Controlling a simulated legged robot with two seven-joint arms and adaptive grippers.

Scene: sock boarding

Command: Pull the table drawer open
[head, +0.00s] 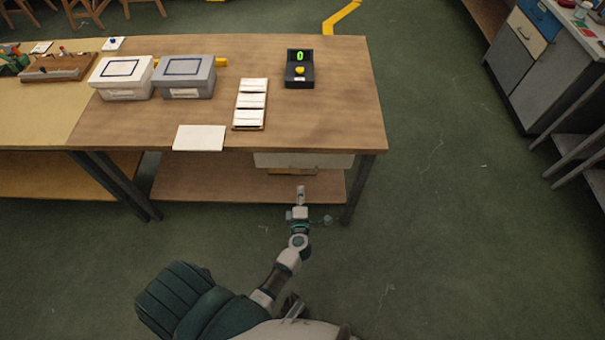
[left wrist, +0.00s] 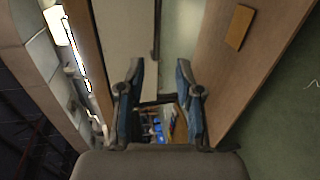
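The wooden table (head: 335,110) stands in front of me. Under the right part of its top, a pale panel (head: 325,160) shows, which looks like the drawer front; most of it is in the shade of the tabletop. A pale surface also shows in the left wrist view (left wrist: 180,35), past the fingers. My left gripper (head: 300,190) is low in front of the table's right part, just below the panel in the picture. In the left wrist view its two fingers (left wrist: 161,95) stand apart with nothing clearly held between them. My right gripper is out of view.
A lower shelf (head: 220,184) runs under the table, and a dark leg (head: 352,200) stands right of my gripper. On top are a white box (head: 122,92), a grey box (head: 186,92), a card rack (head: 250,104) and a black counter (head: 299,76). The floor to the right is clear.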

